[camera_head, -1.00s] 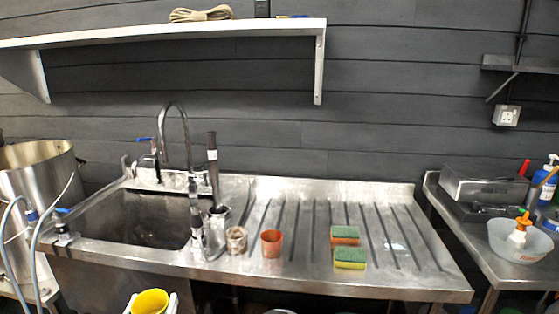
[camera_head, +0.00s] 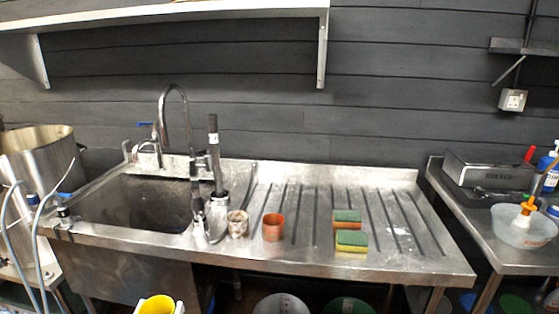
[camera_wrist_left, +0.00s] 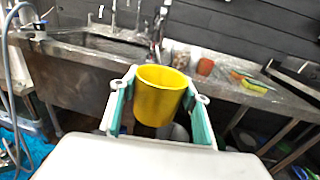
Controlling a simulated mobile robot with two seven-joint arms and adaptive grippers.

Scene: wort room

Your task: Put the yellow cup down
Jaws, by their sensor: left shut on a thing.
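The yellow cup (camera_head: 158,305) shows at the bottom edge of the head view, cut off by the frame. My left gripper (camera_head: 157,309) is shut on it, with the fingers on either side. In the left wrist view the yellow cup (camera_wrist_left: 160,95) is upright, mouth up, between the teal-lined fingers of the left gripper (camera_wrist_left: 160,108). It is held in the air in front of the sink counter. My right gripper is in neither view.
The steel counter (camera_head: 300,255) has a sink (camera_head: 130,205) at left and a ribbed drainboard. An orange cup (camera_head: 273,227), a pale cup (camera_head: 237,223) and two sponges (camera_head: 351,241) stand on it. The drainboard's right part is clear. A side table (camera_head: 485,230) holds a clear bowl (camera_head: 520,228).

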